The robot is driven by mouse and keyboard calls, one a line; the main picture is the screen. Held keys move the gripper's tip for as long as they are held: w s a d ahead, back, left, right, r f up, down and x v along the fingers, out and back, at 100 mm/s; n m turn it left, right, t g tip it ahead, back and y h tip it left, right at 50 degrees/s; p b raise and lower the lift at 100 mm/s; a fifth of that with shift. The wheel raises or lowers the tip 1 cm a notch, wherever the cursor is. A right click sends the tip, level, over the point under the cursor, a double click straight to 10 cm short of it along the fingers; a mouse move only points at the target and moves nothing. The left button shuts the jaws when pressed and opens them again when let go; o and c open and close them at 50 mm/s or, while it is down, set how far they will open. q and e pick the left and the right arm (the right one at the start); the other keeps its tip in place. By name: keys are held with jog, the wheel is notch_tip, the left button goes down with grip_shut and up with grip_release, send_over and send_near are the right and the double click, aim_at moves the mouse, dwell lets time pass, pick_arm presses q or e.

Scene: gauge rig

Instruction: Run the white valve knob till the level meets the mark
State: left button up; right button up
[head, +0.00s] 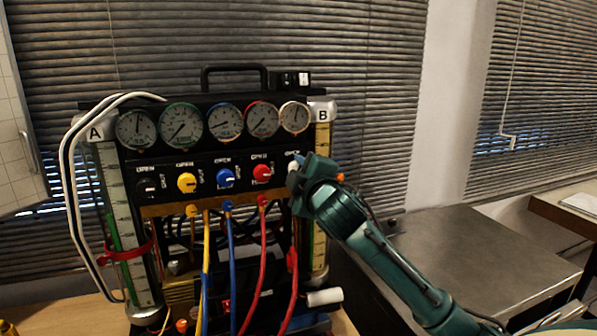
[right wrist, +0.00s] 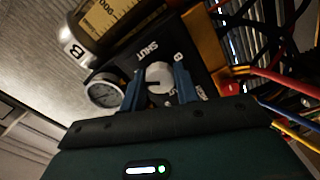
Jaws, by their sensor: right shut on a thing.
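The white valve knob (head: 293,165) is at the right end of the knob row on the gauge rig, mostly covered by my right gripper (head: 298,177) in the head view. In the right wrist view the knob (right wrist: 159,75) sits between the two blue fingers of my right gripper (right wrist: 159,86), which is shut on it. Tube A (head: 126,225) stands at the rig's left with a green strip inside and a red band (head: 128,250) around it. Tube B (head: 321,190) stands at the right with a yellow scale; its level is too small to tell. My left gripper is out of view.
Black, yellow (head: 187,183), blue (head: 226,178) and red (head: 262,173) knobs sit left of the white one, under a row of gauges (head: 223,122). Coloured hoses (head: 231,265) hang in front. A grey table (head: 480,262) lies to the right.

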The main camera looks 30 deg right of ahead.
jog(key=n, duration=0.5)
jog(key=shift+n, duration=0.7)
jog(key=o, duration=1)
jog(key=shift+c, duration=0.2)
jog(key=shift+s, duration=0.1)
pick_arm(q)
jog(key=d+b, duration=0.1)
jog(key=b, duration=0.2)
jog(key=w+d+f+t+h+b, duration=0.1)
jog(key=b, duration=0.3)
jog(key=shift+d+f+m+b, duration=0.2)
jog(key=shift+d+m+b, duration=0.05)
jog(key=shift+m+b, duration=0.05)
pick_arm(e)
jog(key=v, duration=1.3)
